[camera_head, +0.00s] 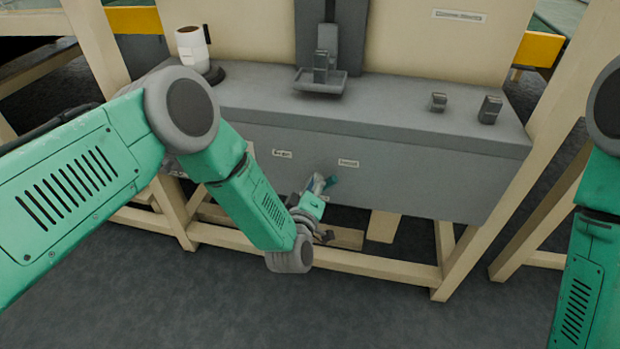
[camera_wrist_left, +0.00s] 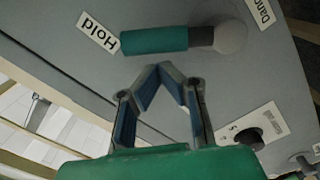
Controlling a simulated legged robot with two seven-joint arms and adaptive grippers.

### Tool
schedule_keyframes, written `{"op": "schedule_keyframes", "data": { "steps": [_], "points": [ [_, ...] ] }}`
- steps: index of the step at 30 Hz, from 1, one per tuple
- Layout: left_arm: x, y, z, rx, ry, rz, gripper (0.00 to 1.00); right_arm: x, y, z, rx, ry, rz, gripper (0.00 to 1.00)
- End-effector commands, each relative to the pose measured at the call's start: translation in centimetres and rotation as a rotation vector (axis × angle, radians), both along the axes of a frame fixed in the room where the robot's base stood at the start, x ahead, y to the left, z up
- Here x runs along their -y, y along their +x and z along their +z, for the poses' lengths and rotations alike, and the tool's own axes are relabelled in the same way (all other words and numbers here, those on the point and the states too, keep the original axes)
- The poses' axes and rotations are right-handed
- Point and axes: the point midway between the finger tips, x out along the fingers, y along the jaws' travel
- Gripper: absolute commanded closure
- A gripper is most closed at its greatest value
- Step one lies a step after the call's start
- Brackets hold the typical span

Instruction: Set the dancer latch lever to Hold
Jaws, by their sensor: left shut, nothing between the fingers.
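The dancer latch lever (camera_wrist_left: 155,40) shows in the left wrist view. It has a teal grip, a grey stem and a round grey hub (camera_wrist_left: 231,36). The grip's free end points at the white "Hold" label (camera_wrist_left: 98,33) and lies close beside it. My left gripper (camera_wrist_left: 160,70) is shut and empty, its fingertips just off the grip with a small gap in the picture; I cannot tell the depth. In the head view the left gripper (camera_head: 316,186) is low at the cabinet's front face, partly hidden by its own wrist. My right gripper is out of view.
The grey cabinet (camera_head: 420,170) has small labels on its front. A white cup-like roll (camera_head: 190,48), a small tray (camera_head: 320,84) and two small grey blocks (camera_head: 438,102) stand on its top. A plate with a black knob (camera_wrist_left: 249,138) is near the lever. Wooden frame rails run below.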

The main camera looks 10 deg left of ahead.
Motion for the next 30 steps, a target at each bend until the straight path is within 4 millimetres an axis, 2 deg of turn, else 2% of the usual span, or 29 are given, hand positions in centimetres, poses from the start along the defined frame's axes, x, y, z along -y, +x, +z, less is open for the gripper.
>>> {"op": "schedule_keyframes", "data": {
  "steps": [2, 12, 30],
  "points": [
    [0.4, -0.06, -0.09, 0.001, 0.044, -0.002, 1.0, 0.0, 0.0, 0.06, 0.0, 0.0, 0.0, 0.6],
    [1.06, -0.06, -0.35, -0.001, 0.033, 0.0, 1.0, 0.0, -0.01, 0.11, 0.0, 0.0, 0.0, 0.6],
    [1.24, -0.03, -0.33, -0.002, 0.031, -0.004, 1.0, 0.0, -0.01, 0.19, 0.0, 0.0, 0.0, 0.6]
  ]
}}
